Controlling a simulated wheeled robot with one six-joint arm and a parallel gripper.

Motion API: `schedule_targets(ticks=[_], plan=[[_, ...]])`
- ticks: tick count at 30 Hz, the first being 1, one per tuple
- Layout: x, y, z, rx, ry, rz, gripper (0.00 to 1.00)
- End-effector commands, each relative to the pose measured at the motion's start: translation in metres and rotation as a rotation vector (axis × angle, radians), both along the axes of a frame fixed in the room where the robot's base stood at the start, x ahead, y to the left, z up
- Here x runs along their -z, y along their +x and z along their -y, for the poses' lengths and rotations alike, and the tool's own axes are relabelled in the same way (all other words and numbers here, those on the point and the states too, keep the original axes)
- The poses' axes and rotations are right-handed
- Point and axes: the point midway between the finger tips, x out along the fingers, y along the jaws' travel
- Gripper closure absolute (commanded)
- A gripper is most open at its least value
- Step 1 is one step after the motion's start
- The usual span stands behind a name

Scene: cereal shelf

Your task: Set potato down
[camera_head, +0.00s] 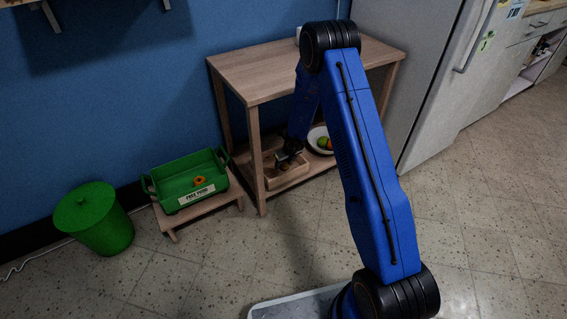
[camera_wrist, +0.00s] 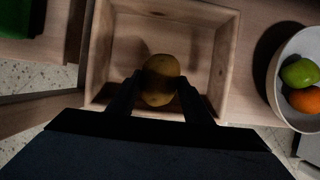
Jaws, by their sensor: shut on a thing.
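The potato (camera_wrist: 159,80) is brown and rounded. In the wrist view it sits between the two fingers of my gripper (camera_wrist: 158,88), which are shut on it. It shows inside the outline of a wooden box (camera_wrist: 230,62); whether it touches the box floor I cannot tell. In the head view my gripper (camera_head: 287,160) is at the lower shelf of the wooden table, over the wooden box (camera_head: 290,180). The potato is small and dark there, partly hidden by my gripper.
A white bowl (camera_wrist: 283,92) with a green fruit (camera_wrist: 299,72) and an orange fruit (camera_wrist: 305,99) stands right of the box. A green crate (camera_head: 187,172) sits on a low stand at left, beside a green bin (camera_head: 95,218). The tabletop (camera_head: 262,72) lies above the shelf.

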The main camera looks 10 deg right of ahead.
Motion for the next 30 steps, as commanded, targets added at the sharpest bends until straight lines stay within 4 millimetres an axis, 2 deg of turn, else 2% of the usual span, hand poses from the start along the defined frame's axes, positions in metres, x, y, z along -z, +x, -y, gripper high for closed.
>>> schedule_targets(ticks=[2,3,5,6,20,30], plan=[[0.0,0.0,0.0,0.0,0.0,0.001,0.79],[0.0,0.0,0.0,0.0,0.0,0.0,0.52],[0.0,0.0,0.0,0.0,0.0,0.0,0.38],[0.0,0.0,0.0,0.0,0.0,0.0,0.36],[-0.005,0.0,0.0,-0.002,0.0,0.001,0.36],[-0.036,-0.008,0.003,-0.001,-0.001,0.002,0.36]])
